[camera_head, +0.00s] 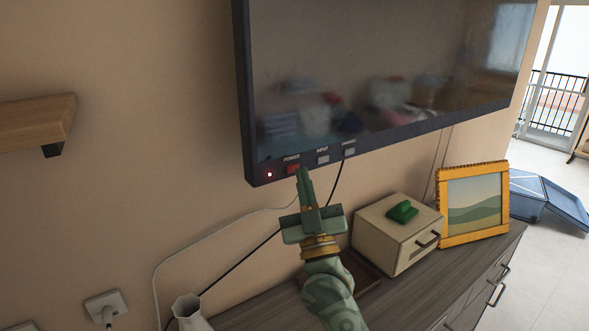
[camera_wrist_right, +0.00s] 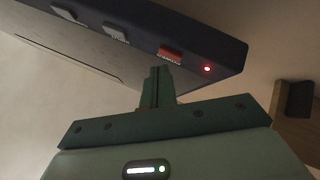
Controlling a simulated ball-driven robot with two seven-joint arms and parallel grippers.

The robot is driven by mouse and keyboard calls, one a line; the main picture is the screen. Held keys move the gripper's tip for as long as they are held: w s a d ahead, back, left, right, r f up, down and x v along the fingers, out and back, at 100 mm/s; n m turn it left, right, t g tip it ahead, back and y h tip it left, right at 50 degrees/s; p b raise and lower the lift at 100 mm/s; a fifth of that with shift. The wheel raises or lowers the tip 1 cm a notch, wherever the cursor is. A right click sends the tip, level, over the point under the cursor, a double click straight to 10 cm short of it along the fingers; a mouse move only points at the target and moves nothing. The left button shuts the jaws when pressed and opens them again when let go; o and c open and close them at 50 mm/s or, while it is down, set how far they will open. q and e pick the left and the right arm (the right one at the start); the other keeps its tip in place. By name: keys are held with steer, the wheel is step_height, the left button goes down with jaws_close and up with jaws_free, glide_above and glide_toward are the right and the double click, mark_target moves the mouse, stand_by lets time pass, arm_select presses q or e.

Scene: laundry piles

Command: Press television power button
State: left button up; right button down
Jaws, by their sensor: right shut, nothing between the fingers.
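The television (camera_head: 380,75) hangs on the wall with a dark, reflecting screen. On its lower left edge is the red power button (camera_head: 293,169), labelled POWER, with a lit red light (camera_head: 270,175) to its left. The button also shows in the right wrist view (camera_wrist_right: 170,54), beside the red light (camera_wrist_right: 207,69). My right gripper (camera_head: 304,172) is shut and empty. Its fingertips are just beside and below the power button; I cannot tell whether they touch it. In the wrist view the fingertips (camera_wrist_right: 160,72) lie just below the button. My left gripper is not in view.
Grey INPUT (camera_head: 323,158) and another grey button (camera_head: 348,151) sit right of the power button. Below stands a wooden cabinet (camera_head: 440,285) with a small drawer box (camera_head: 385,240), a picture frame (camera_head: 474,207) and a white vase (camera_head: 189,312). A wooden shelf (camera_head: 35,122) is at left.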

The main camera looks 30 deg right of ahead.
steer(key=shift+w, duration=0.2)
steer(key=shift+w, duration=0.4)
stand_by(0.3)
steer(key=shift+s+p, duration=0.55)
steer(key=shift+s, duration=0.1)
steer(key=shift+s+d+p, duration=0.15)
steer(key=shift+s+p, duration=0.55)
steer(key=shift+s, duration=0.8)
steer(key=shift+s+d+p, duration=0.1)
steer(key=shift+s+p, duration=0.6)
steer(key=shift+s, duration=0.75)
